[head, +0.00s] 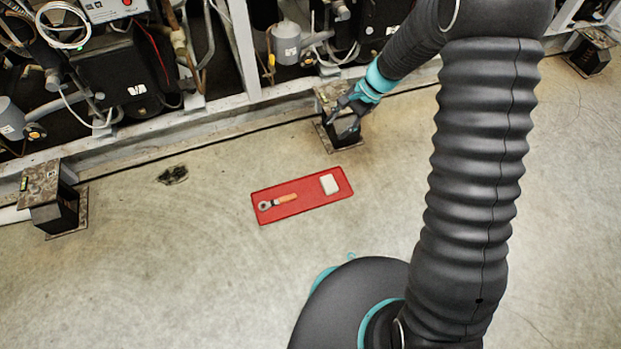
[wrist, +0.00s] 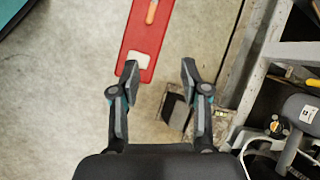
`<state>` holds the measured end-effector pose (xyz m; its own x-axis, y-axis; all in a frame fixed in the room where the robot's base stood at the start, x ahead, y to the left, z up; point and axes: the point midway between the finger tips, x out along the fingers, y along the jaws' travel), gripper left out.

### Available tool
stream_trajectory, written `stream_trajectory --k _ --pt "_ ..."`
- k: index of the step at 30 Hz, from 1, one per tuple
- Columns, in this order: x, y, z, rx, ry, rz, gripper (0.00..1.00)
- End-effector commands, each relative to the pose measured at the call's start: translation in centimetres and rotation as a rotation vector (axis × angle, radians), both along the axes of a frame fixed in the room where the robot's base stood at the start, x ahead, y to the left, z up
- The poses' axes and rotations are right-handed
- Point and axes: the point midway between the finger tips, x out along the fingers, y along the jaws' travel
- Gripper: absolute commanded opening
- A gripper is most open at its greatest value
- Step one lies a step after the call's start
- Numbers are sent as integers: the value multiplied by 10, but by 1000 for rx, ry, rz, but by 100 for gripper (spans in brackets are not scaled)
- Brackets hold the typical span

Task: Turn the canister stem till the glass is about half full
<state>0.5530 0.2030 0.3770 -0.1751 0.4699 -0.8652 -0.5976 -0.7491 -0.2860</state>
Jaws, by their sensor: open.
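A grey canister (head: 286,42) with small fittings sits low in the rack, left of my gripper (head: 348,108) in the head view. A similar grey canister (head: 12,118) is at the far left. In the wrist view a grey canister (wrist: 303,108) shows at the right edge, with a round brass-coloured fitting (wrist: 275,127) beside it. I cannot tell a stem or the level in a glass. My gripper, also in the wrist view (wrist: 160,76), is open and empty, fingers well apart, and touches neither canister. A ratchet wrench (head: 278,201) with an orange handle lies on a red mat (head: 304,207).
A white pad (head: 329,184) lies at the mat's right end. A metal rack foot (head: 340,130) is just below my gripper. The rack's long grey bottom rail (head: 215,112) runs in front of the canisters. Another foot (head: 52,205) stands at left. The floor around the mat is mostly clear.

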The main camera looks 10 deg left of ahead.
Motion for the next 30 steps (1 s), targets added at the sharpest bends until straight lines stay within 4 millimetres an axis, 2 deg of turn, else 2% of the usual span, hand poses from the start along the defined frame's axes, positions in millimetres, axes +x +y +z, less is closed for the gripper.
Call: stream_trajectory --k 1,9,15,18,21,30 --pt "2 8 -28 7 42 -20 46" --pt "4 47 -152 34 234 -152 46" --pt "-8 67 -232 38 350 -241 46" --pt "-14 72 -258 37 387 -271 46" --pt "-18 76 -273 38 409 -290 46" --pt "-28 89 -297 36 420 -298 46"
